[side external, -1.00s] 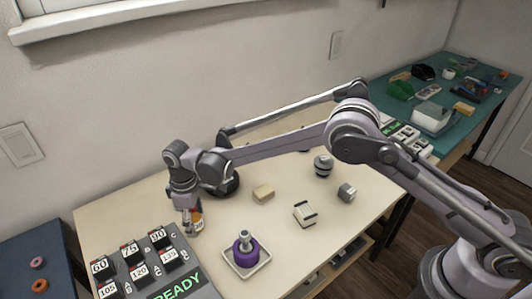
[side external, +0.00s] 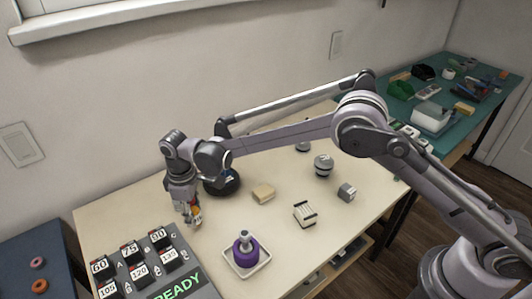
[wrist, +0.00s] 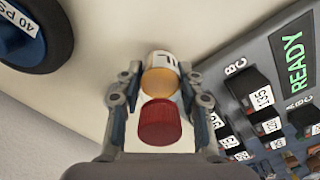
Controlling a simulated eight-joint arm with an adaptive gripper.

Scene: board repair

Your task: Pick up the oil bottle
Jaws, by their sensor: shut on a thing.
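The oil bottle (wrist: 160,80) is amber with a red cap and a pale label. In the wrist view it stands between the two fingers, with its cap toward the camera. My gripper (wrist: 161,92) is shut on it, one finger on each side. In the side view my gripper (side external: 188,211) points down behind the display panel, near the table's left part. The bottle (side external: 196,212) shows there only as a small orange and white patch, partly hidden by the fingers. I cannot tell whether its base touches the table.
A grey panel (side external: 208,293) with numbered black blocks and a green READY display lies close in front. A dark round weight-like disc (side external: 222,187) stands just behind. A purple knobbed piece (side external: 246,252) sits in a white tray (side external: 238,270).

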